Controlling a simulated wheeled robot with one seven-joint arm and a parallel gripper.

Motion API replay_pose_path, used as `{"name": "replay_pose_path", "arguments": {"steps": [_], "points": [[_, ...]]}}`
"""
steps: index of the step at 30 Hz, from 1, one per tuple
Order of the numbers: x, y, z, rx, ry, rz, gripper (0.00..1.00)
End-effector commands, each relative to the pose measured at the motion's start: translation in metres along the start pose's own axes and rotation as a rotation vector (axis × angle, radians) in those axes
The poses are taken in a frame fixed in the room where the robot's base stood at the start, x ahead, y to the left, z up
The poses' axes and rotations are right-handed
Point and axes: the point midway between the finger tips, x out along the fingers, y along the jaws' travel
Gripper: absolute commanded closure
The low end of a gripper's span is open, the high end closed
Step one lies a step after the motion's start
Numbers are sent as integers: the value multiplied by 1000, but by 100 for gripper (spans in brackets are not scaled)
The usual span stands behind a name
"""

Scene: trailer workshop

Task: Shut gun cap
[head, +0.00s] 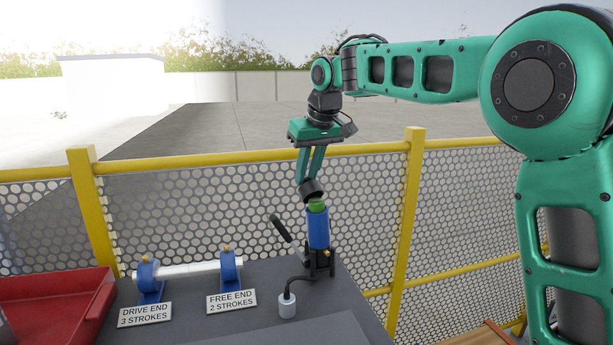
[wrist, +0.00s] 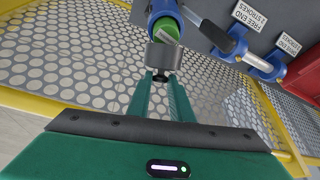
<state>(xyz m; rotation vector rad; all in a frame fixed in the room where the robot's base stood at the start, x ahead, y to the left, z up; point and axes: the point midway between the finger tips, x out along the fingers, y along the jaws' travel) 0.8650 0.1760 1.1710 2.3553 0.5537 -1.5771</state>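The grease gun (head: 318,229) stands upright in a holder on the dark bench, its barrel blue. Green material (head: 317,205) shows at its open top. The cap (head: 312,189), a short dark grey cylinder, is tilted just above and slightly left of that top. My gripper (head: 309,180) points down from above with its fingers closed on the cap. In the wrist view the cap (wrist: 164,58) sits at the fingertips (wrist: 161,78), beside the green material (wrist: 167,30) and the blue barrel rim (wrist: 163,9). Whether the cap touches the barrel is not clear.
A black lever (head: 281,229) sticks out left of the gun. A hose runs to a small grey fitting (head: 287,305). A shaft on blue bearing blocks (head: 190,270) with labels and a red bin (head: 55,300) are left. A yellow-railed mesh fence (head: 250,158) stands behind.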

Motion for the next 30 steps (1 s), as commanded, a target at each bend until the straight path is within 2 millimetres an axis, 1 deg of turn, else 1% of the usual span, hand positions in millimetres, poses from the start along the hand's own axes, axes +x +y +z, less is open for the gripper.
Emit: {"name": "replay_pose_path", "arguments": {"steps": [8, 14, 23, 30], "points": [[-2, -1, 3, -4, 29, 0, 100], [-6, -2, 10, -14, 117, 2, 100], [-11, -3, 30, -39, 350, 9, 100], [-10, -3, 47, -62, 548, 15, 100]]}}
